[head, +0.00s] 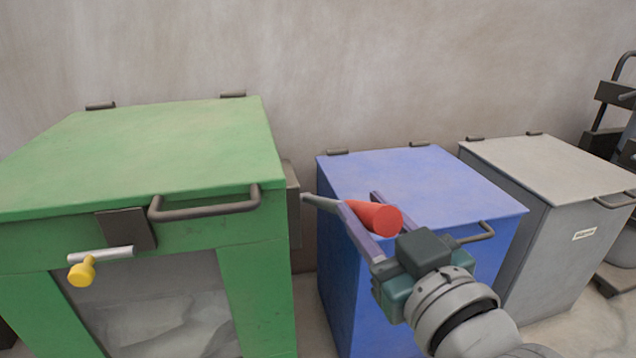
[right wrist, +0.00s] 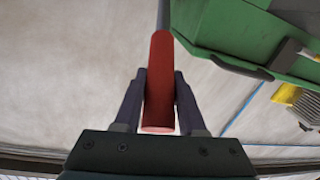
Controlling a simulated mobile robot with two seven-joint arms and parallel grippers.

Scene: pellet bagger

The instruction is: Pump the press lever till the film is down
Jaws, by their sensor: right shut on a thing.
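The green press (head: 150,150) stands at the left in the head view. Its lever (head: 318,203) is a grey rod that comes out of a dark housing on the press's right side and ends in a red grip (head: 374,217). My right gripper (head: 362,212) is shut on the red grip. In the right wrist view the red grip (right wrist: 160,85) lies between my two fingers (right wrist: 160,98). Pale, crumpled film (head: 165,315) shows in the press's front opening. My left gripper is in neither view.
A blue bin (head: 425,185) with a lid handle stands right of the press, below my right gripper. A grey bin (head: 550,165) stands farther right. A yellow knob (head: 82,271) sticks out from the press's front. A dark wheeled frame (head: 612,100) is at the far right.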

